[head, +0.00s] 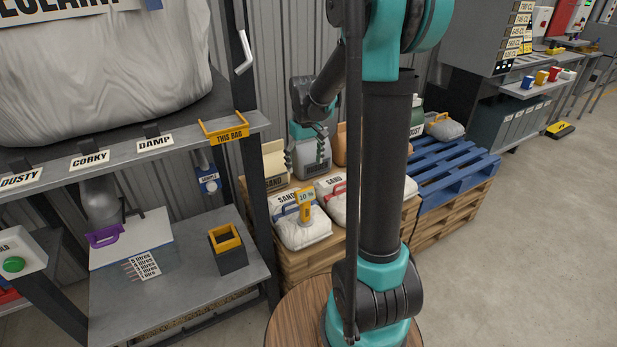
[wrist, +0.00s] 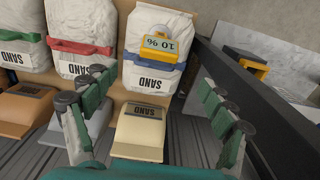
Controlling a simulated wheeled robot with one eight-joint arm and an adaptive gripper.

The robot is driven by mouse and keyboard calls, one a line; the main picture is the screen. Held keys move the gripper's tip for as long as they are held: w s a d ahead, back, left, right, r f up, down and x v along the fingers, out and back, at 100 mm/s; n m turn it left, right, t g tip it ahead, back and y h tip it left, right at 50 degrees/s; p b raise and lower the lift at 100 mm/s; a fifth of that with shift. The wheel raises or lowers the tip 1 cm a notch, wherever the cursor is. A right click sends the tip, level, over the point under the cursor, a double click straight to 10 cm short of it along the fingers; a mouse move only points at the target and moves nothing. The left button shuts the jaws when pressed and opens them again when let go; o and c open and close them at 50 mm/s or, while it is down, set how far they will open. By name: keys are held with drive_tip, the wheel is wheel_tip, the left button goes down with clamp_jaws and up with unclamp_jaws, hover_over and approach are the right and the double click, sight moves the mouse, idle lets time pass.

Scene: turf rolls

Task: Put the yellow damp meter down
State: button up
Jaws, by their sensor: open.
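The yellow damp meter (head: 305,206), its display reading 10 %, stands upright at the front-left white sand bag (head: 302,232) with a blue handle. In the wrist view the meter (wrist: 160,44) shows at the top of that bag (wrist: 152,75), beyond my fingertips. I cannot tell whether its tip is in the bag or only resting on it. My gripper (wrist: 155,98) is open, with nothing between its green fingers. In the head view my gripper (head: 307,148) hangs behind the meter, above the rear bags, apart from the meter.
Smaller tan and grey bags stand behind. A steel shelf (head: 190,285) is at the left with a black, yellow-rimmed holder (head: 230,252). A blue pallet (head: 445,175) is at the right, with open floor beyond.

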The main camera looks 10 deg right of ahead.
drive_tip(key=s+d+f+m+t, duration=0.1)
drive_tip(key=s+f+t, duration=0.1)
drive_tip(key=s, duration=0.9)
drive_tip(key=s+d+f+m+t, duration=0.2)
drive_tip(key=s+f, duration=0.1)
drive_tip(key=s, duration=0.8)
drive_tip(key=shift+f+m, duration=0.15)
drive_tip(key=shift+m, duration=0.15)
drive_tip(key=shift+d, duration=0.1)
idle(1.8)
